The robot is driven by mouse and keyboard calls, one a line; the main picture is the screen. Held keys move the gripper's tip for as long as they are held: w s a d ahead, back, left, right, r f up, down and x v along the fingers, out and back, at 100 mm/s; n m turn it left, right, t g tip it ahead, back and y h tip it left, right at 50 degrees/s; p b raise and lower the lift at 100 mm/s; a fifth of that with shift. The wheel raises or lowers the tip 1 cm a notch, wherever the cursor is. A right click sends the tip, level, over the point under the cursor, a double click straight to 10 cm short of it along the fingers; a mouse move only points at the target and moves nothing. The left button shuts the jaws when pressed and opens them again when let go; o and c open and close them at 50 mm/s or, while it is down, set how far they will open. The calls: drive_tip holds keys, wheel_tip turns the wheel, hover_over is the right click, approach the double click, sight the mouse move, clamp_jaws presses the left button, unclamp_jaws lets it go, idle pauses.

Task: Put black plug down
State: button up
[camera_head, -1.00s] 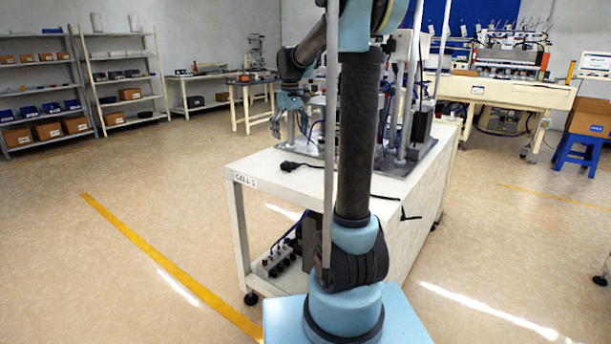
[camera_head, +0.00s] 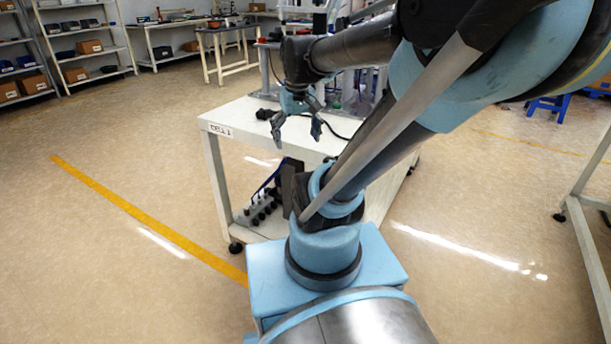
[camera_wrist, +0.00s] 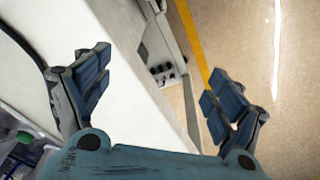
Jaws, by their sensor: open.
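The black plug (camera_head: 264,114) lies on the white table top (camera_head: 236,113) near its left end, in the head view. Its black cable (camera_head: 335,131) runs off to the right, partly hidden behind my gripper. My gripper (camera_head: 297,131) is open and empty. In the head view it hangs over the near left part of the table, and its left finger shows just below and right of the plug. In the wrist view my gripper (camera_wrist: 158,92) has its fingers wide apart with nothing between them. A stretch of black cable (camera_wrist: 22,42) shows at the upper left there; the plug does not show.
A power strip with several black knobs (camera_head: 262,207) sits on the table's lower shelf. Equipment with metal posts stands farther back on the table, partly behind my arm. The floor to the left, with a yellow line (camera_head: 150,218), is clear. Shelves (camera_head: 85,40) stand far off.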

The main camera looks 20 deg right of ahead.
drive_tip(key=s+f+m, duration=0.1)
drive_tip(key=s+f, duration=0.6)
drive_tip(key=f, duration=0.1)
drive_tip(key=shift+s+d+t, duration=0.2)
drive_tip(key=shift+d+t, duration=0.1)
drive_tip(key=shift+d, duration=0.15)
drive_tip(key=shift+s+f, duration=0.15)
drive_tip(key=shift+f, duration=0.1)
drive_tip(key=c, duration=0.4)
drive_tip(key=shift+r, duration=0.15)
drive_tip(key=shift+c, duration=1.3)
drive_tip(key=w+a+r+m+g+y, duration=0.15)
drive_tip(key=w+r+m, duration=0.35)
drive_tip(key=w+r, duration=0.7)
drive_tip(key=w+r+m+g+y, duration=0.15)
drive_tip(key=w+r+m, duration=0.35)
drive_tip(key=w+r, duration=0.75)
drive_tip(key=w+f+m+g+y, duration=0.1)
drive_tip(key=w+f+m, duration=0.25)
drive_tip(key=w, duration=1.15)
approach(264, 110)
drive_tip(key=shift+m, duration=0.35)
drive_tip(key=f, duration=0.1)
drive_tip(key=a+f, duration=0.1)
drive_tip(key=f, duration=0.2)
drive_tip(key=shift+w+a+f, duration=0.3)
drive_tip(key=shift+x, duration=2.65)
